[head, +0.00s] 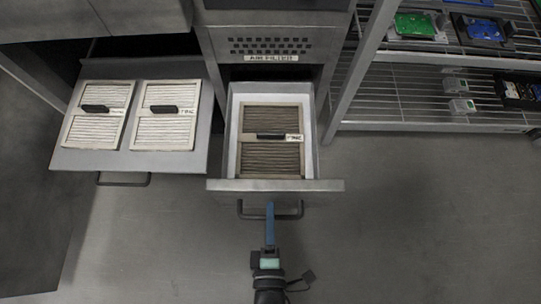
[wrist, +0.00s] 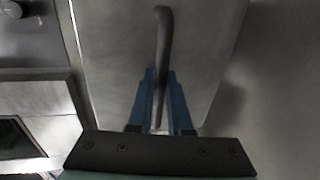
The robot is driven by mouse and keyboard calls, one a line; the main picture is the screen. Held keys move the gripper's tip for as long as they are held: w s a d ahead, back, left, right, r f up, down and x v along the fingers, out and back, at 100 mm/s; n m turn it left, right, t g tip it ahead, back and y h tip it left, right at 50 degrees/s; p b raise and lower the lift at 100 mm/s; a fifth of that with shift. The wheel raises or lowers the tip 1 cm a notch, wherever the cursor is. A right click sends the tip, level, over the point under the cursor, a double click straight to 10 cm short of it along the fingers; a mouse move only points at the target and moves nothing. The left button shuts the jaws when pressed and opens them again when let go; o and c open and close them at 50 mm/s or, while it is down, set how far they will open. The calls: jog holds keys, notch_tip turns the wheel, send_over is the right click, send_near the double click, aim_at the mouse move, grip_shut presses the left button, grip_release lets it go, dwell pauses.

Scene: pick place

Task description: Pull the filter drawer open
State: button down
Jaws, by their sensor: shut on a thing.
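The filter drawer (head: 325,186) is open in the head view, pulled out from a grey cabinet under an "AIR FILTER" label (head: 271,58). Inside it lies a brown, dirty-looking filter (head: 270,160) with a black grip across its middle. My gripper (head: 270,208) is at the drawer's dark bar handle (head: 290,217). In the wrist view the blue fingers of my gripper (wrist: 160,98) are on both sides of the handle (wrist: 163,35), shut on it. The drawer's front panel (wrist: 115,50) is behind the handle.
At the left, another open drawer (head: 180,165) holds two pale filters (head: 97,113) (head: 165,113). At the right stands a wire shelf rack (head: 430,95) with circuit boards (head: 415,26). The floor (head: 420,220) in front is clear.

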jog(key=shift+s, duration=0.45)
jog(key=c, duration=0.9)
grip_release()
jog(key=shift+o, duration=0.2)
jog(key=p+v, duration=0.3)
jog(key=v, duration=1)
